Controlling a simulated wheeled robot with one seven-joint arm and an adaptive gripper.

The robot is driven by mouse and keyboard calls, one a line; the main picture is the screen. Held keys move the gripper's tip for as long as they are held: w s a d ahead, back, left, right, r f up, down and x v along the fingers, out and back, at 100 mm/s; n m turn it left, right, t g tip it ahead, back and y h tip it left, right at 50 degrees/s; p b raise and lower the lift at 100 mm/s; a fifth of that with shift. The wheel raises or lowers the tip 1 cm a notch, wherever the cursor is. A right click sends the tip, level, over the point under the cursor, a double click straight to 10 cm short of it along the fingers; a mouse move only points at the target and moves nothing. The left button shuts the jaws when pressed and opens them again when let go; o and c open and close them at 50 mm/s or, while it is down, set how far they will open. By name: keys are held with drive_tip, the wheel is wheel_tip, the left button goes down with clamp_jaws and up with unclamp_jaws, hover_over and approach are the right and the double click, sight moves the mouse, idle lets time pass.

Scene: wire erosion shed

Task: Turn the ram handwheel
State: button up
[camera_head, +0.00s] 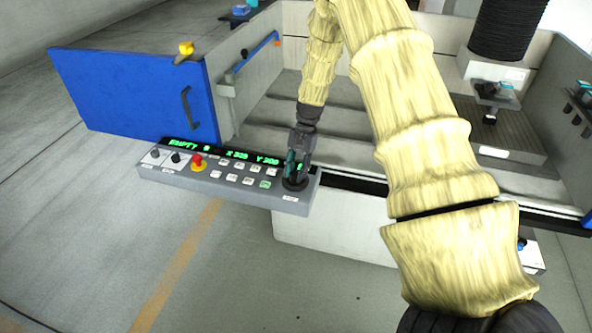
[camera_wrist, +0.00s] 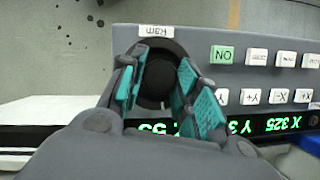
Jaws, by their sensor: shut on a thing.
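The ram handwheel (camera_head: 295,186) is a dark round knob at the right end of the grey control panel (camera_head: 225,180). In the wrist view the handwheel (camera_wrist: 153,62) lies between my two teal-padded fingers, beside an upside-down white label. My gripper (camera_head: 296,172) points down over it in the head view. In the wrist view my gripper (camera_wrist: 160,92) is shut on the handwheel, one finger on each side. The fingers and the gripper body hide part of the knob.
Left of the knob are several white buttons, a green ON button (camera_wrist: 223,53), a red stop button (camera_head: 197,160) and a green-lit display (camera_head: 215,150). A blue door (camera_head: 130,95) stands open at left. The machine tank (camera_head: 340,90) lies behind. The floor at left is clear.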

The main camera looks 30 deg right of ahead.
drive_tip(key=m+t, duration=0.2)
drive_tip(key=m, duration=0.3)
drive_tip(key=shift+d+p, duration=0.1)
drive_tip(key=shift+p, duration=0.25)
drive_tip(key=shift+m, duration=0.3)
drive_tip(key=o, duration=1)
drive_tip(key=shift+s, duration=0.1)
drive_tip(key=v, duration=1.2)
drive_tip(key=shift+d, duration=0.2)
drive_tip(key=shift+f, duration=0.1)
